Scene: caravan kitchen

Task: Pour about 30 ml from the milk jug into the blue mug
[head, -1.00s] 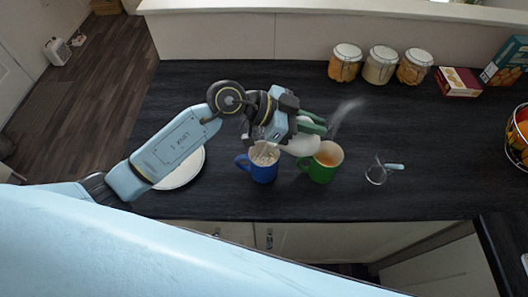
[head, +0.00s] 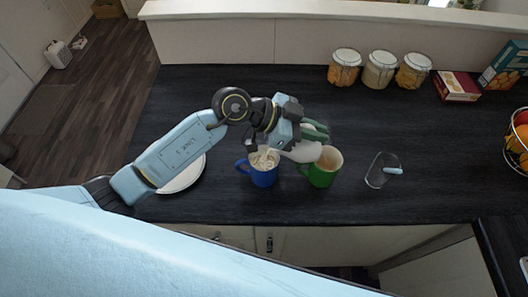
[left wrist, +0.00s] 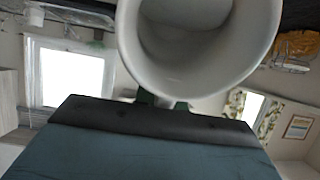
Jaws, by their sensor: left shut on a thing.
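My left gripper (head: 312,131) is shut on the white milk jug (head: 302,152), which it holds above the counter. The jug is tilted and partly hidden by the gripper. In the left wrist view the jug's (left wrist: 200,85) wide pale mouth fills the top middle; no milk level can be made out. The blue mug (head: 264,178) stands upright just left of the jug, with pale, streaky contents and its handle to the left. I cannot make out a stream of milk. My right gripper is not in view.
A green mug (head: 323,178) with light brown contents stands close on the right, beside the jug. A clear glass vessel (head: 376,172) is further right. A white plate (head: 185,180) lies partly under my left arm. Jars (head: 380,70) line the back. The right middle counter is clear.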

